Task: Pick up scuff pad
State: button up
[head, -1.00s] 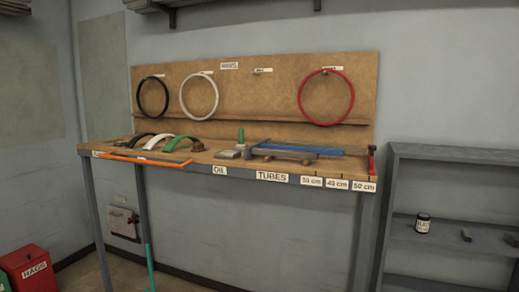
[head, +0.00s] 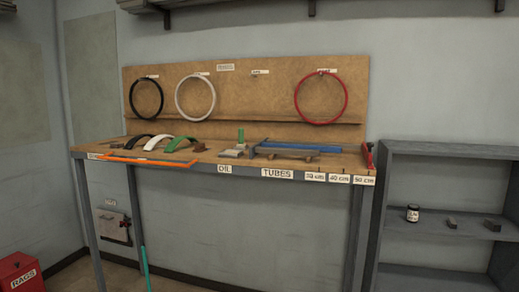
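I cannot single out the scuff pad for certain. Two small dark grey blocks sit on the middle shelf of the grey shelving at the right: a left block (head: 452,223) and a right block (head: 492,225). Either may be the pad, but they are too small to tell. A flat grey piece (head: 231,153) also lies on the workbench by the OIL label. My gripper is not in view.
A labelled jar (head: 412,214) stands left of the blocks on the shelving (head: 440,150). The workbench (head: 330,165) holds fenders, a green bottle (head: 240,135) and blue tubes (head: 300,146). Wheel rims hang behind. A red RAGS bin (head: 18,272) stands at lower left.

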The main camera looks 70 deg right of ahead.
aim_at(200, 147)
jog(key=z, duration=1.95)
jog(key=u, duration=3.4)
jog(key=z, duration=3.4)
